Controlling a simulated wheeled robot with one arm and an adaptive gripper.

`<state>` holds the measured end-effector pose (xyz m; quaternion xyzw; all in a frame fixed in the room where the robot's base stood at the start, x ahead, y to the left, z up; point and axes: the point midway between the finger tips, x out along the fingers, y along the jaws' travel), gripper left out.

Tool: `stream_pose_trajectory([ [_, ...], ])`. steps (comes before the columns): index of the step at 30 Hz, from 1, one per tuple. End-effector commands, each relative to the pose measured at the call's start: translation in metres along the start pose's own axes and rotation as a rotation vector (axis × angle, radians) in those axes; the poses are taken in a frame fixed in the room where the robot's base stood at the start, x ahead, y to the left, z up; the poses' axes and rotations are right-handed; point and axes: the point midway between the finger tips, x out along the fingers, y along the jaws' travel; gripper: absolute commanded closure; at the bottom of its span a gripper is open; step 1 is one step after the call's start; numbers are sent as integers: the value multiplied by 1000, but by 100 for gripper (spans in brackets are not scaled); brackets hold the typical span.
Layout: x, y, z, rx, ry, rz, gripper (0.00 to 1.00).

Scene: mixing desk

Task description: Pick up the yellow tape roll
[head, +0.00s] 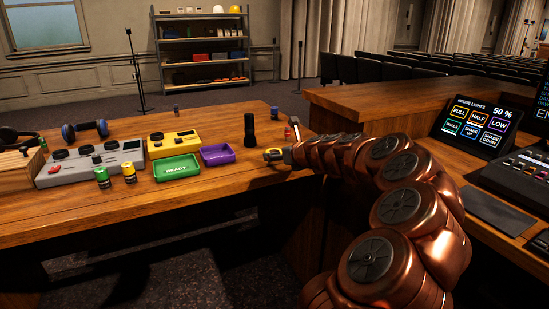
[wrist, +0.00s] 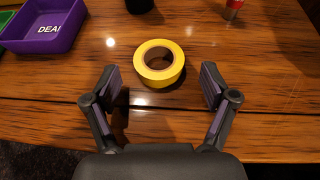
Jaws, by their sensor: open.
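The yellow tape roll (wrist: 158,79) lies flat on the wooden desk (wrist: 60,95), its dark round hole facing up, near the desk's front edge. In the wrist view my gripper (wrist: 162,85) is open and empty, with one finger to the left of the roll and one to the right. Neither finger appears to touch the roll.
A purple tray (wrist: 45,38) stands left of the roll, with a green tray (head: 177,168) beyond it. A black flashlight (head: 249,130) stands behind the roll, and a red-and-silver item (wrist: 232,8) is behind right. A raised wooden console (head: 350,97) is at right.

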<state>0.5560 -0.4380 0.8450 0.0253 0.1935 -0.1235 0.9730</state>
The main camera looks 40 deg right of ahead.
Motion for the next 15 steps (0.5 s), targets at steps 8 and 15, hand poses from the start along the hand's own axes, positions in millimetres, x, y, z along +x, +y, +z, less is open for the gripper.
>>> stream_pose_trajectory([
  [8,12,1,0,-2,1,1,15],
  [15,11,1,0,-2,0,1,25],
])
